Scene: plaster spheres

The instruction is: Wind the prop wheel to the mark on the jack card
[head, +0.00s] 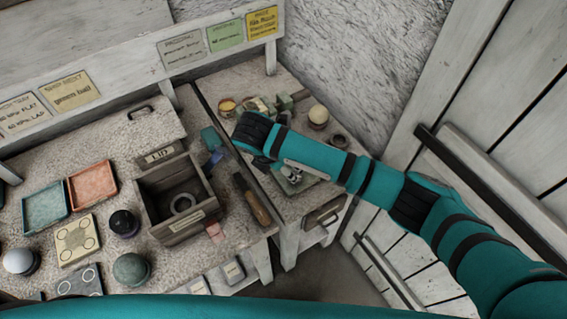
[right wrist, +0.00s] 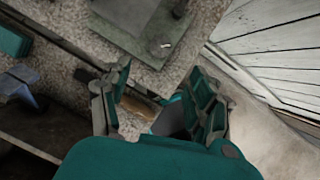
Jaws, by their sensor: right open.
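My right gripper (right wrist: 160,88) is open and empty in the right wrist view, its two fingers apart above the bench edge. In the head view the right arm crosses the right-hand bench, and its hand is mostly hidden behind its own wrist. A small grey metal fixture (head: 293,178) stands on a greenish plate (head: 309,187) just beside the hand, partly covered by the arm. The plate also shows in the right wrist view (right wrist: 135,33), beyond the fingertips. I cannot make out the prop wheel, its mark or the jack card. My left gripper is out of view.
A wooden-handled tool (head: 257,203) lies near the bench edge. A pale sphere (head: 319,117) and small pots stand behind the arm. A plank wall (head: 500,100) bounds the right side.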

